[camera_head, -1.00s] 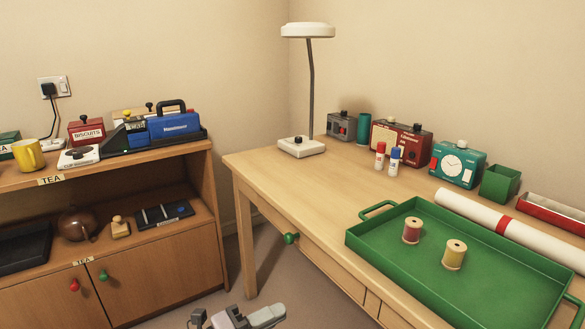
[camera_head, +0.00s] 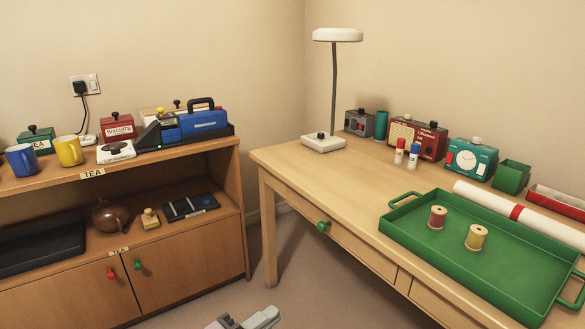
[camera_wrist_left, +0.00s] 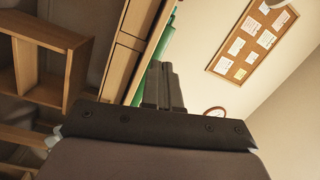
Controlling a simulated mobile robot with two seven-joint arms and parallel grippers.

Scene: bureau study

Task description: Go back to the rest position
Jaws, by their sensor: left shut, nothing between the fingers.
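My left gripper shows at the bottom edge of the head view (camera_head: 243,320), low in front of the gap between the cabinet and the desk. Only its tip end is in the picture there. In the left wrist view its two dark fingers (camera_wrist_left: 163,88) are together with nothing between them. It touches no object that I can see. My right gripper is not in either view.
The wooden desk (camera_head: 290,165) carries a green tray (camera_head: 490,284) with two thread spools, a lamp (camera_head: 334,90), a red radio (camera_head: 418,139) and a teal clock (camera_head: 471,158). A cabinet (camera_head: 190,274) with mugs and tins stands left. Floor (camera_head: 250,290) shows between them.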

